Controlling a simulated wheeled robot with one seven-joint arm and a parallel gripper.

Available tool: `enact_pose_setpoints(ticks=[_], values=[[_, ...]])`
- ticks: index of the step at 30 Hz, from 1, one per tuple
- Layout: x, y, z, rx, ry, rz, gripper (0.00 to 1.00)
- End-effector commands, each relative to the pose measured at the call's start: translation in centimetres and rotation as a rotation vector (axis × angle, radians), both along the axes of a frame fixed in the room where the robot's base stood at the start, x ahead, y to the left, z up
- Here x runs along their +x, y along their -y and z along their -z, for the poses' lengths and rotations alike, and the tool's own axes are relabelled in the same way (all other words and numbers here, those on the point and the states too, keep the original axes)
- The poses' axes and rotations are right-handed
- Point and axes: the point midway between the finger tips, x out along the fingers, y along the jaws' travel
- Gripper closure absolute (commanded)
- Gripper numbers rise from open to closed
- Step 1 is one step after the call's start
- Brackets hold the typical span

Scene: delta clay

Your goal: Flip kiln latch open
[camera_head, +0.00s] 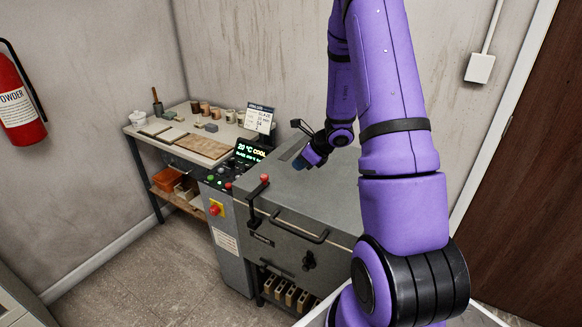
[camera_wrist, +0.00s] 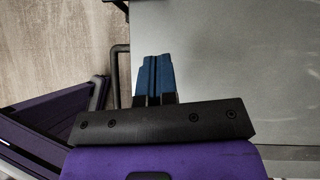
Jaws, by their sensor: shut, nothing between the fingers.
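The grey kiln (camera_head: 345,205) stands in the middle of the head view with its flat lid down. A dark lever with a red knob (camera_head: 264,178) stands upright at its front left corner; I take this to be the latch. A black bar handle (camera_head: 300,231) runs along the front edge. My gripper (camera_head: 299,163) is over the back left part of the lid, apart from the lever. In the wrist view my blue fingertips (camera_wrist: 153,75) are together and empty above the lid (camera_wrist: 230,60). The bar handle (camera_wrist: 121,75) shows left of them; the red knob is not visible there.
A control panel (camera_head: 222,181) with a display reading 20 °C COOL sits left of the kiln. A workbench (camera_head: 150,131) with pots and boards is behind it. A fire extinguisher (camera_head: 18,105) hangs at left. The floor (camera_head: 180,255) at front left is clear.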

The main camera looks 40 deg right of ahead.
Motion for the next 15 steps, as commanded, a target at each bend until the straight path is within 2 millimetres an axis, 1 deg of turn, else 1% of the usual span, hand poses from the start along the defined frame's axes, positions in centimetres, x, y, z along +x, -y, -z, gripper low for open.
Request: enact_pose_setpoints(ticks=[1,12,14,15], values=[[0.4,-0.3,0.7,0.001,-0.003,-0.002,1.00],[4.2,-2.4,6.0,0.001,-0.003,-0.002,1.00],[4.8,-2.8,6.7,0.001,-0.002,-0.003,1.00],[5.4,-3.1,6.8,-0.001,0.001,-0.003,1.00]])
